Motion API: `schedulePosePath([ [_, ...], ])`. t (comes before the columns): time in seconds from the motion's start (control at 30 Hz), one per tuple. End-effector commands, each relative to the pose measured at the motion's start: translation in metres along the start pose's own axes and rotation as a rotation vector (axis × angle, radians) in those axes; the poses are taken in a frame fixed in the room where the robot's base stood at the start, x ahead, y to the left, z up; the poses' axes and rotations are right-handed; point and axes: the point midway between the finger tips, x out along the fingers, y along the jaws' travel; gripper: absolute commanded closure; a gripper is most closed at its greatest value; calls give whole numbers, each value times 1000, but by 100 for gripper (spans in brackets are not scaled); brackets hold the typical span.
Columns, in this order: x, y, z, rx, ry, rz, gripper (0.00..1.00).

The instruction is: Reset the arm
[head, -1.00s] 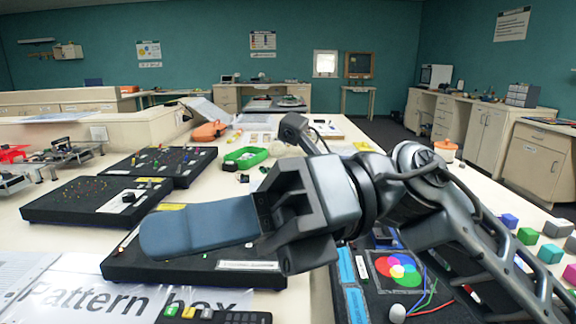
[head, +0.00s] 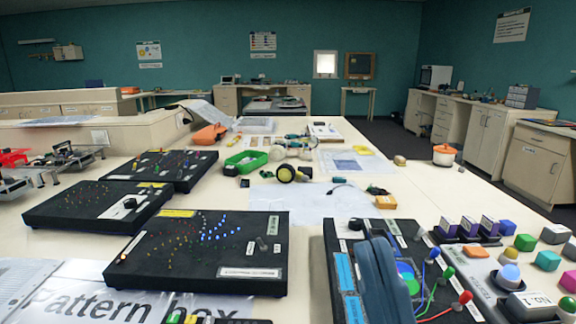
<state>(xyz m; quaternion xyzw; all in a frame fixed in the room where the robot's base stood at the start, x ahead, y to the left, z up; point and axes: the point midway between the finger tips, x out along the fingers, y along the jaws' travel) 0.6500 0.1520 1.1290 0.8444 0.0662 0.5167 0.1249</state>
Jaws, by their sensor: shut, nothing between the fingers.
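My gripper (head: 380,250) shows only as its blue fingers, which stand upright at the bottom edge, right of centre. The fingers are shut with nothing between them. They are in front of a black board with a coloured disc (head: 405,274) and hide part of it. The rest of my arm is out of view.
A black pattern board (head: 200,258) lies left of my gripper, with two more black boards (head: 100,200) (head: 160,168) behind it. Coloured blocks (head: 548,260) and lamps stand at the right. A green tray (head: 245,162) and small parts lie farther back.

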Motion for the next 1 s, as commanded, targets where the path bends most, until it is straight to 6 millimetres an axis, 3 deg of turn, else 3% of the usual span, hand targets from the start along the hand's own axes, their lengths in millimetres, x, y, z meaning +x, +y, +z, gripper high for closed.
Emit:
schedulePosePath([
  [0.23,-85,17,13,119,-361,90,100],
  [0.47,-172,32,5,201,-687,131,100],
  [0.8,-292,63,-45,273,-1146,128,100],
  [1.0,-330,80,-72,287,-1314,111,100],
])
